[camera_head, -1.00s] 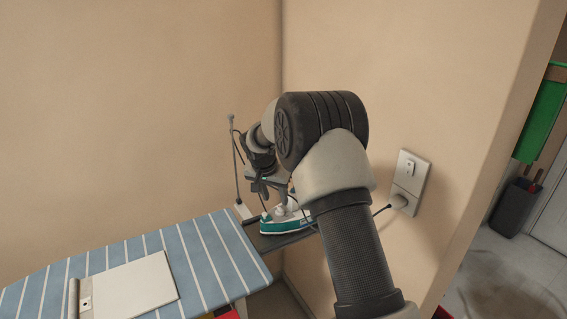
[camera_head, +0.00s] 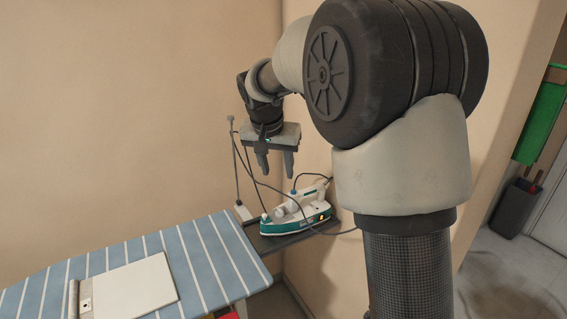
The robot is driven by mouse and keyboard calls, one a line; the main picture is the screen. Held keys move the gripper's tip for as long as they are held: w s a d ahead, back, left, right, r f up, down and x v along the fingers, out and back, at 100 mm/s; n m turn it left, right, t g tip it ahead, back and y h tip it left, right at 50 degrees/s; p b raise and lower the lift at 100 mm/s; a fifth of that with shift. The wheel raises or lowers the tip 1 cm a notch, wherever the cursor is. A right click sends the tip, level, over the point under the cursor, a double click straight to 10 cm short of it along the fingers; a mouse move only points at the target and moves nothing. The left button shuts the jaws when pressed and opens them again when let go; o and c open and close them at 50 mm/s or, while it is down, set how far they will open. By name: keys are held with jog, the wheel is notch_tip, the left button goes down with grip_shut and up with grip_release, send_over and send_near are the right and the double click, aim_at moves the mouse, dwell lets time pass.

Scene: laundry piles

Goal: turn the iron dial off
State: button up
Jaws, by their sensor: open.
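The iron (camera_head: 295,221), white and teal, sits on the dark rest at the end of the ironing board. A small orange light (camera_head: 323,218) shows at its right end. A rounded light knob (camera_head: 281,212) on its body may be the dial; its setting is too small to read. My gripper (camera_head: 276,176) hangs above the iron, pointing down, with its two fingers apart and nothing between them. The fingertips are clear of the iron. My arm hides the wall to the right of the iron.
The striped blue ironing board (camera_head: 215,255) extends to the lower left, with a white flat panel (camera_head: 140,288) on it. A thin cord stand (camera_head: 236,165) rises behind the iron, and a cord loops near my gripper. A dark bin (camera_head: 512,208) stands far right.

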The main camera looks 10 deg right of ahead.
jog(key=shift+n, duration=0.4)
jog(key=s+r, duration=0.2)
jog(key=s, duration=0.1)
jog(key=s+r, duration=0.1)
jog(key=shift+s+d+r, duration=0.2)
jog(key=shift+s+d, duration=0.05)
jog(key=shift+d, duration=0.15)
jog(key=s+d+r+n+p, duration=0.1)
jog(key=s+r, duration=0.2)
jog(key=s, duration=0.3)
jog(key=s+d+r+n+p, duration=0.1)
jog(key=s+r, duration=0.2)
jog(key=s, duration=0.3)
jog(key=s+f+n+t+y+p, duration=0.1)
jog(key=s+f+n+y, duration=0.1)
jog(key=s, duration=1.4)
jog(key=shift+a+f+t, duration=0.25)
jog(key=shift+a+t, duration=0.05)
